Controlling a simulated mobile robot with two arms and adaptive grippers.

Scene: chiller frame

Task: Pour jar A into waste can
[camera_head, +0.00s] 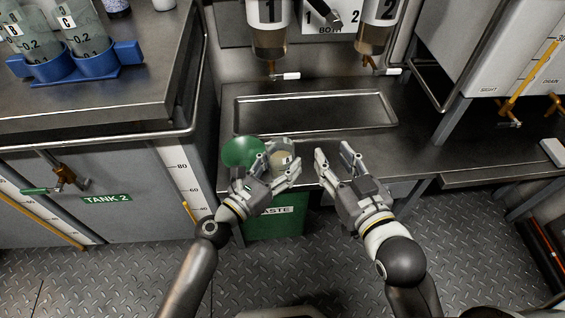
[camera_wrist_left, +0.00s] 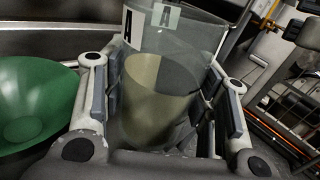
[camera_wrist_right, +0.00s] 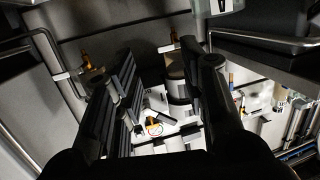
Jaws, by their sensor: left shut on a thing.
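Jar A (camera_head: 281,144) is a clear jar with an "A" label and pale yellowish liquid in its lower part. My left gripper (camera_head: 281,163) is shut around it; the left wrist view shows the jar (camera_wrist_left: 160,95) between the fingers, looking roughly upright. The green waste can (camera_head: 274,224), marked "WASTE", stands on the floor below the counter front, partly hidden by my left gripper. A green funnel (camera_head: 242,151) is just left of the jar, and it also shows in the left wrist view (camera_wrist_left: 30,100). My right gripper (camera_head: 335,158) is open and empty, right of the jar.
A shallow metal tray (camera_head: 315,112) lies on the counter behind the grippers, below containers 1 (camera_head: 270,30) and 2 (camera_head: 377,30) with taps. A blue rack (camera_head: 85,66) holds jars on the tank top at left. The floor in front is clear.

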